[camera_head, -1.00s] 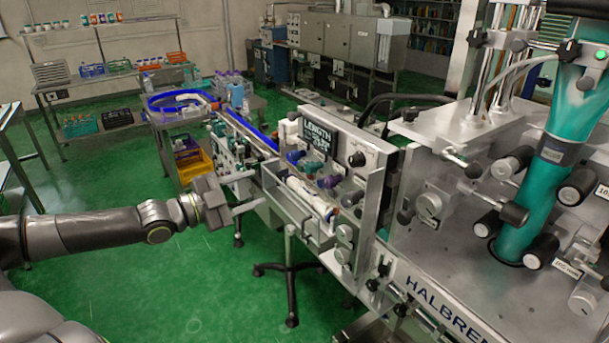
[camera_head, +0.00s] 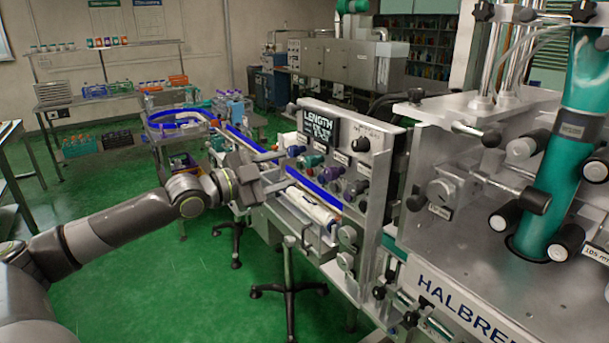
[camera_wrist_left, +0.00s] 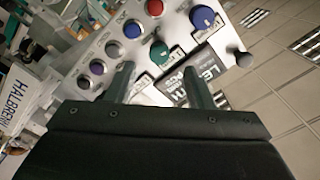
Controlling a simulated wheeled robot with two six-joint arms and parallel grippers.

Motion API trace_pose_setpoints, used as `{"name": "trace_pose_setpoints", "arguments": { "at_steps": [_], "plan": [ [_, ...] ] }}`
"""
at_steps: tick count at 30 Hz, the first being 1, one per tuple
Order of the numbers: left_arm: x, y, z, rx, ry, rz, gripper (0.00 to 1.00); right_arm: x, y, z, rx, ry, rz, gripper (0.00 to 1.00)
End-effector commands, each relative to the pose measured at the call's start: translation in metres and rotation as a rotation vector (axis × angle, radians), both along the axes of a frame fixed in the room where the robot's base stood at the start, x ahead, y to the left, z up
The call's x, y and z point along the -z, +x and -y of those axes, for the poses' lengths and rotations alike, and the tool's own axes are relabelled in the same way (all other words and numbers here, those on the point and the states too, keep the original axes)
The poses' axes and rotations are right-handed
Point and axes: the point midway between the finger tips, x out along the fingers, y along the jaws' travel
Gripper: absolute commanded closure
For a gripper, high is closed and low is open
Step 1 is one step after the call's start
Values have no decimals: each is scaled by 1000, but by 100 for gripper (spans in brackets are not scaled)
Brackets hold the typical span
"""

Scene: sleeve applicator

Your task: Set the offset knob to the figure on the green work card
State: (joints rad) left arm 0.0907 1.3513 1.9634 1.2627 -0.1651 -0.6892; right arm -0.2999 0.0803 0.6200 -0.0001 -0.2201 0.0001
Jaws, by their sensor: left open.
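A control panel (camera_head: 384,148) carries a dark display (camera_head: 321,127) headed LENGTH and a row of coloured knobs. In the left wrist view the knobs include a blue one (camera_wrist_left: 202,17), a red one (camera_wrist_left: 154,8), a green one (camera_wrist_left: 159,48), a second blue one (camera_wrist_left: 132,29) and a purple one (camera_wrist_left: 96,67). Their labels are too small to read, so I cannot tell which is the offset knob. My left gripper (camera_head: 279,170) is open and empty in front of the panel; its fingers (camera_wrist_left: 158,78) point towards the knobs and display. I cannot pick out the green work card.
A clear-fronted tray with a white roll (camera_head: 312,206) sits below the knobs. A teal sleeve column (camera_head: 565,180) and black rollers stand at the right. A blue-railed conveyor (camera_head: 240,137) runs behind my gripper. The green floor (camera_head: 170,290) at the left is open.

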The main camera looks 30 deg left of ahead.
Motion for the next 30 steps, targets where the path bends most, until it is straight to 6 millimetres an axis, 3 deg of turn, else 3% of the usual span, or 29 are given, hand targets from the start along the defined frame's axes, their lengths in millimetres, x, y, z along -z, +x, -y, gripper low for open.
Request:
{"name": "trace_pose_setpoints", "arguments": {
  "at_steps": [2, 18, 30],
  "plan": [
    [3, 5, 4, 7, -4, 4, 52, 12, 0, 0, 0, 0, 0, 64],
    [-2, 49, 20, 3, -4, 3, 52, -7, 0, -1, 0, 1, 0, 64],
    [0, 59, 26, 4, 1, -1, 52, -10, 0, -1, 0, 1, 0, 64]
  ]
}}
